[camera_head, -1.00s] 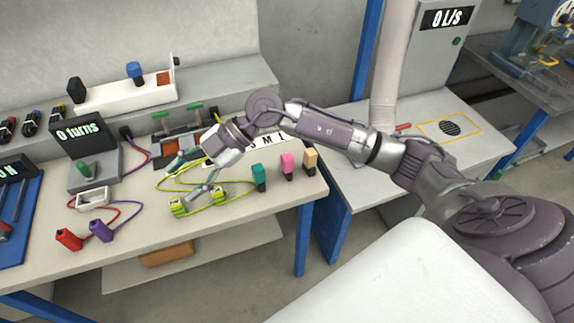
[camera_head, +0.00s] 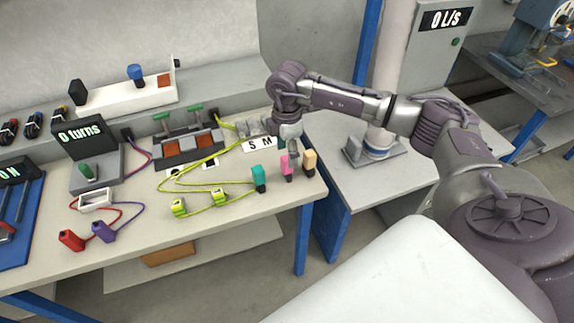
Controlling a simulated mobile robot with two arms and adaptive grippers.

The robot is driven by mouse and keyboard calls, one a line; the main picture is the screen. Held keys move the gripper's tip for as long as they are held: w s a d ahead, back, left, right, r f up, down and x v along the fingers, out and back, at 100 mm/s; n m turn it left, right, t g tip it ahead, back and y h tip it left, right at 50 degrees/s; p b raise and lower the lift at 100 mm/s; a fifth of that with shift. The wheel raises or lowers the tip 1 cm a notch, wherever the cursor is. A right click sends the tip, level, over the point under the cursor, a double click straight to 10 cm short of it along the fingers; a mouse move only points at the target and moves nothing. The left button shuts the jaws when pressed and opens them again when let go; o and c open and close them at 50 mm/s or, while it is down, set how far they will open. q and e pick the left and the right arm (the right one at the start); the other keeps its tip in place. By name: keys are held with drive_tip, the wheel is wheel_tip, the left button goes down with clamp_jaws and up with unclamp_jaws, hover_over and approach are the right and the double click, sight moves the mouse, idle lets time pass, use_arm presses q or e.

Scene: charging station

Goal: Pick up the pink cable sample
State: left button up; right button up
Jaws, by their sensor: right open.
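The pink cable sample (camera_head: 286,166) stands upright near the right front edge of the workbench, between a teal sample (camera_head: 258,177) on its left and a beige sample (camera_head: 309,161) on its right. My right gripper (camera_head: 287,150) points down close above the pink sample and is open. The fingers are small in this view and partly overlap the sample's top, so I cannot tell whether they touch it. My left gripper is not in view.
Yellow-green cables with two plugs (camera_head: 199,202) lie left of the samples on the workbench (camera_head: 150,228). A card marked S M (camera_head: 260,143) lies behind. Red and purple connectors (camera_head: 87,236) lie at the front left. The grey side table (camera_head: 375,180) has free room.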

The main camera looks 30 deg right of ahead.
sight(287, 168)
wheel_tip(287, 168, down, 5)
drive_tip(key=shift+r+p, duration=0.1)
drive_tip(key=shift+p, duration=0.7)
drive_tip(key=shift+w+f, duration=0.1)
drive_tip(key=shift+f, duration=0.35)
clamp_jaws()
